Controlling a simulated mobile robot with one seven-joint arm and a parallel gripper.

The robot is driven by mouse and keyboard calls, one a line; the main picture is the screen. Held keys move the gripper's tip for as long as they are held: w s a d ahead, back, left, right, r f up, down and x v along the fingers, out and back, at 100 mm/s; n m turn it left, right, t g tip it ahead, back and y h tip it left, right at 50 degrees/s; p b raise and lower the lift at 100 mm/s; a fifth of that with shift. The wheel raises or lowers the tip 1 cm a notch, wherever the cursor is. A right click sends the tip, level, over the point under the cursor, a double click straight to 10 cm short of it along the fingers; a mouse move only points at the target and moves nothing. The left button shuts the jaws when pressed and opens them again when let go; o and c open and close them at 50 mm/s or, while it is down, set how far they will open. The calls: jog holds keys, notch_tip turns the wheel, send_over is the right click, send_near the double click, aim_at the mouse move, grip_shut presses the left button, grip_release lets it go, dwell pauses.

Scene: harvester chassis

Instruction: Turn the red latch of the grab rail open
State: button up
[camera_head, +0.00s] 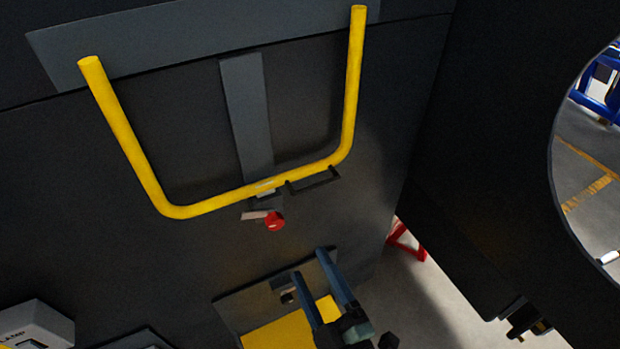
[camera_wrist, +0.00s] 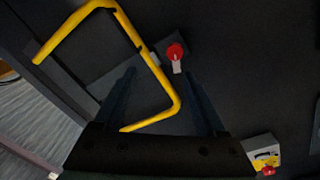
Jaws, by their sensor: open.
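The yellow grab rail (camera_head: 228,198) is a U-shaped tube against the dark chassis panel in the head view. It also shows in the wrist view (camera_wrist: 157,70). The red latch (camera_head: 274,221) is a round red knob with a pale lever, just below the rail's bottom bar. In the wrist view the red latch (camera_wrist: 175,52) lies beyond my fingertips, between the two finger lines. My gripper (camera_head: 309,264) is open and empty, below the latch in the head view and apart from it. In the wrist view my gripper's fingers (camera_wrist: 162,80) are spread wide.
A yellow plate (camera_head: 290,326) on a grey mount lies below, partly behind my gripper. A grey box (camera_head: 36,325) stands at the lower left. Another box with a red knob (camera_wrist: 265,157) shows at the wrist view's lower right. A dark wall stands at the right.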

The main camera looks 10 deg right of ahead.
aim_at(278, 225)
jog(key=shift+g, duration=0.3)
jog(key=x, duration=0.3)
jog(key=a+f+p+x, duration=0.1)
jog(key=x, duration=0.7)
jog(key=shift+s+a+f+p, duration=0.2)
jog(key=shift+f+p, duration=0.15)
jog(key=shift+w, duration=0.5)
jog(key=shift+n, duration=0.3)
grip_shut()
